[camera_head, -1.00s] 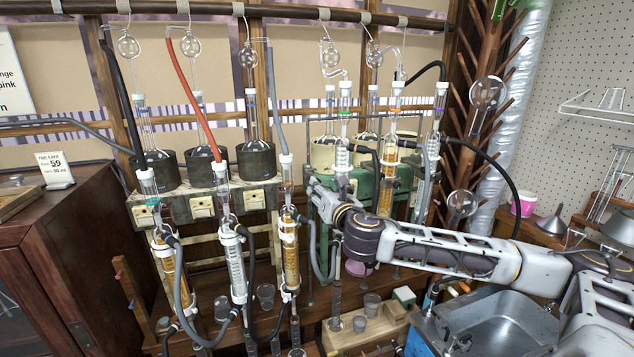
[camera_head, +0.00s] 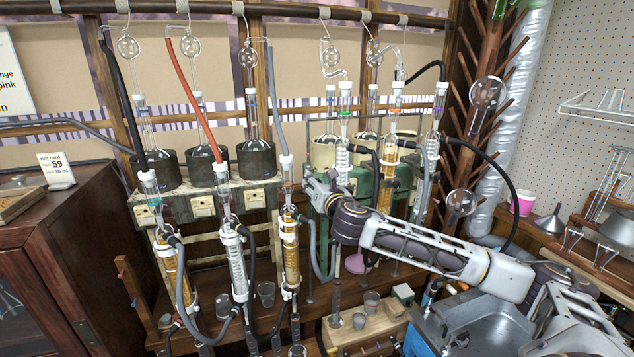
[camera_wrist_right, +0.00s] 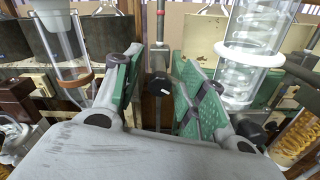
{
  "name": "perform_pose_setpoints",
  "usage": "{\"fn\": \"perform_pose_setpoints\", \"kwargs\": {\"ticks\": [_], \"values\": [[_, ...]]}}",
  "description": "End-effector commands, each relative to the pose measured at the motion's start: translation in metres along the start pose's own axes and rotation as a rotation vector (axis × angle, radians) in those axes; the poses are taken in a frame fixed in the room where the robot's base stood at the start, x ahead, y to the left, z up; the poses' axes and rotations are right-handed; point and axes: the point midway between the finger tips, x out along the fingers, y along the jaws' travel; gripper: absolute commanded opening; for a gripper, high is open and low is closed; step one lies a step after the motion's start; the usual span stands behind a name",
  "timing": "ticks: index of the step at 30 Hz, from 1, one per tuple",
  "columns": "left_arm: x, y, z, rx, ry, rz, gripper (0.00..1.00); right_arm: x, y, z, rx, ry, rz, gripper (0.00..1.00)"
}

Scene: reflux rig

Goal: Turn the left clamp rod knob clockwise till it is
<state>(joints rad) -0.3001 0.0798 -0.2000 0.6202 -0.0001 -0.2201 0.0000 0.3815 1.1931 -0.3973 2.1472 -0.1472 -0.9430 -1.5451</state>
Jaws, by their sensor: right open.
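A small black knob (camera_wrist_right: 160,84) with a white mark sits on an upright metal clamp rod (camera_wrist_right: 160,22) in the right wrist view. My right gripper (camera_wrist_right: 160,88) is open, with one green-padded finger on each side of the knob. The knob looks apart from both fingers. How far it lies beyond the fingertips is hard to tell. In the head view my right gripper (camera_head: 314,190) is at the middle of the rig, between the left and right groups of glassware, and the knob cannot be made out there. My left gripper is not in view.
A glass condenser (camera_wrist_right: 245,50) stands close to the right of my right gripper, and a glass tube (camera_wrist_right: 62,38) stands to its left. Amber-filled columns (camera_head: 291,250) and hoses crowd the left side. A sink (camera_head: 485,325) lies below my right arm.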

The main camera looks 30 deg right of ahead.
Motion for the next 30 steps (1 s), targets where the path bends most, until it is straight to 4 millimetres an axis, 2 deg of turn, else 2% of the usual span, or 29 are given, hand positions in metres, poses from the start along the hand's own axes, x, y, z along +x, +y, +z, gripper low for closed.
{"fn": "perform_pose_setpoints", "kwargs": {"ticks": [9, 19, 30], "values": [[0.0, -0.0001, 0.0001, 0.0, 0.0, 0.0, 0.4, 0.0009, 0.0001, -0.0004, 0.0, 0.0, 0.0, 0.42], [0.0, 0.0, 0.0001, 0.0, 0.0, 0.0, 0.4, 0.0008, 0.0001, -0.0003, 0.0, 0.0, 0.0, 0.01], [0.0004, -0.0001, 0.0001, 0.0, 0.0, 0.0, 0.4, 0.0007, 0.0001, -0.0005, 0.028, 0.001, 0.0, 0.0]]}}
